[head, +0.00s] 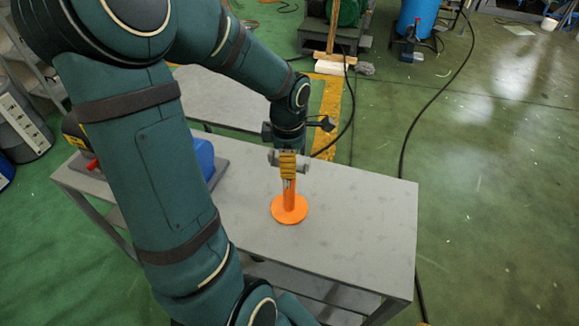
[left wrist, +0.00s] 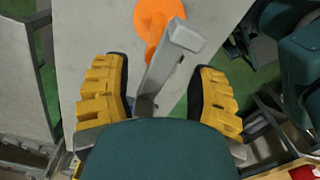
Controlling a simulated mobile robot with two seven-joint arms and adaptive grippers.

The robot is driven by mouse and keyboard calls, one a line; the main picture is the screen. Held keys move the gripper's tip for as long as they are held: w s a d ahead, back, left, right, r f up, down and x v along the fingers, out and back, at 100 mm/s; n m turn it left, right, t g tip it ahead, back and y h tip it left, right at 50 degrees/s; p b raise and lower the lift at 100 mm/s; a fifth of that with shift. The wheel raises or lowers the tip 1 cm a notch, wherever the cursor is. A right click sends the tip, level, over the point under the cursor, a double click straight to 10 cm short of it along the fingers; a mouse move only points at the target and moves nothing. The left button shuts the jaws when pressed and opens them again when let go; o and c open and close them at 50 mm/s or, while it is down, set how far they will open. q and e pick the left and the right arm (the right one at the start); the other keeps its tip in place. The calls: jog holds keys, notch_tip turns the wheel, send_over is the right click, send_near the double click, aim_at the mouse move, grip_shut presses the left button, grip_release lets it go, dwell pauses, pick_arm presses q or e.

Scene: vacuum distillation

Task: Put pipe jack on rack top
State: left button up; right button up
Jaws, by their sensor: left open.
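The pipe jack (head: 288,211) has a round orange base, an orange stem and a grey metal head. It stands upright on a grey table (head: 355,225). My left gripper (head: 288,168), with yellow finger pads, is above the jack at its upper end. In the left wrist view the gripper (left wrist: 162,72) is open, one finger on each side of the jack's grey head (left wrist: 165,65). The orange base (left wrist: 155,18) shows beyond it. I see no clear finger contact. My right gripper is not in view. I cannot tell which surface is the rack top.
A blue object (head: 202,158) and a yellow and black item (head: 74,128) lie at the table's left, partly behind my arm. Another grey surface (head: 225,98) is behind the table. The table's right part is bare. Black cable (head: 403,150) runs on the floor.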

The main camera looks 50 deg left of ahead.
pick_arm(q)
notch_tip(320, 180, up, 8)
jog(key=shift+f+p, duration=0.1)
jog(key=shift+p, duration=0.55)
jog(key=shift+s, duration=0.15)
